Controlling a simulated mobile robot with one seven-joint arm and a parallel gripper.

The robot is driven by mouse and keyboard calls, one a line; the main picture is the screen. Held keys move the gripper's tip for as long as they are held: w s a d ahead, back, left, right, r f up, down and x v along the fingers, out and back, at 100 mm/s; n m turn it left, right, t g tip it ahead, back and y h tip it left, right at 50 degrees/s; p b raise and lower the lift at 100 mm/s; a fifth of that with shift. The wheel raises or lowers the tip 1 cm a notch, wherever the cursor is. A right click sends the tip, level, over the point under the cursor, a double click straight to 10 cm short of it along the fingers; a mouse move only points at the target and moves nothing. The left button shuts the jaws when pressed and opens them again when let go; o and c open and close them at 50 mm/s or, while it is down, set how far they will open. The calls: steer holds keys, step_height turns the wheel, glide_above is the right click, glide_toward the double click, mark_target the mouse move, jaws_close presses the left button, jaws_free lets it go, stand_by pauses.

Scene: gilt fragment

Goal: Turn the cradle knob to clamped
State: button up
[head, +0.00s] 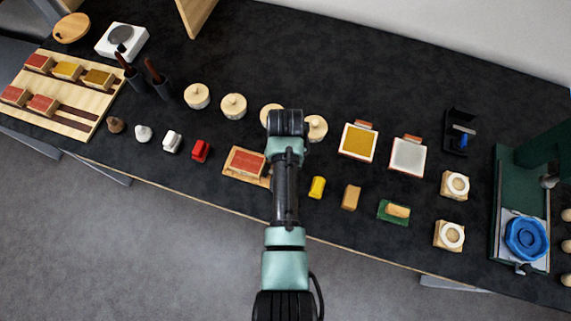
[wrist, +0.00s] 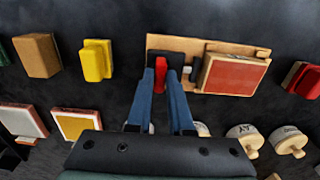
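The cradle (wrist: 180,43) is a light wooden board in the wrist view. A red-topped block (wrist: 233,73) sits on its right part, with a grey jaw beside it. At its left end is a black mount with the red knob (wrist: 160,78), a narrow bar pointing up and down in this view. My gripper (wrist: 161,76) has its two blue fingers close together, one on each side of the knob, with little or no gap visible. In the head view my arm hides the gripper and the knob; the red-topped block (head: 247,161) shows left of the arm.
A yellow block (wrist: 96,60) and a tan block (wrist: 38,56) stand left of the cradle in the wrist view. A red object (wrist: 302,79) is at its right. Round wooden-lidded pieces (head: 233,106) stand behind. The dark table's front strip is mostly clear.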

jaws_close()
steer(key=shift+n, duration=0.4)
steer(key=n+p, duration=0.1)
steer(key=n, duration=0.2)
steer(key=shift+r, duration=0.1)
steer(key=n+p, duration=0.1)
steer(key=n, duration=0.3)
steer(key=shift+p, duration=0.35)
steer(key=n+p, duration=0.1)
steer(key=n, duration=0.4)
steer(key=shift+w, duration=0.1)
steer(key=n, duration=0.4)
steer(key=shift+n+p, duration=0.3)
steer(key=shift+n, duration=0.1)
steer(key=o, duration=0.6)
jaws_free()
steer(key=shift+c, duration=0.2)
